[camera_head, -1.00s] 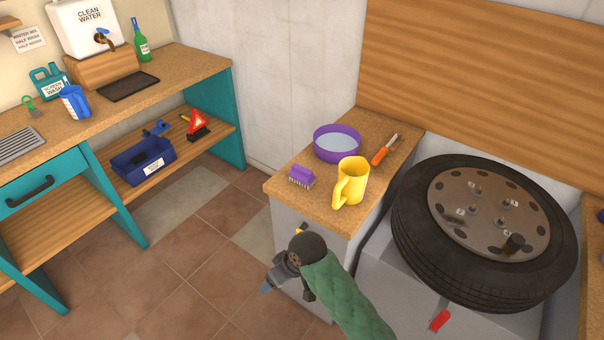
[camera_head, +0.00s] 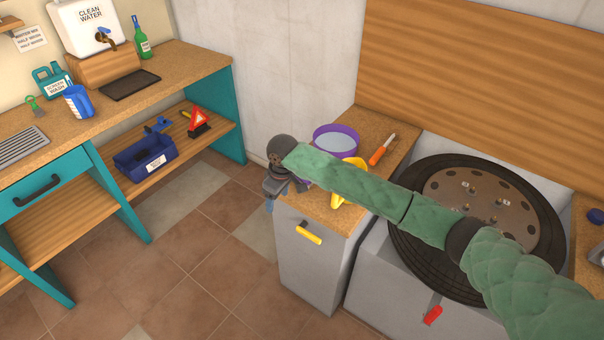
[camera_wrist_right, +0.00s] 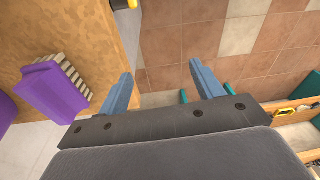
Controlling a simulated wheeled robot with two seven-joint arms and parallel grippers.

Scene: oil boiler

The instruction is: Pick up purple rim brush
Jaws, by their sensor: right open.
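The purple rim brush (camera_wrist_right: 52,92) with pale bristles lies near the counter's edge, at the left of the right wrist view. In the head view my right arm mostly hides it. My right gripper (camera_wrist_right: 161,78) is open and empty, its two blue-grey fingers pointing over the tiled floor just beyond the counter edge. The brush is beside the fingers, apart from them, not between them. In the head view my right gripper (camera_head: 272,190) is at the counter's left corner. My left gripper is out of view.
A tire (camera_head: 445,268) lies to the right. A workbench (camera_head: 190,73) is at the left, with open floor between.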

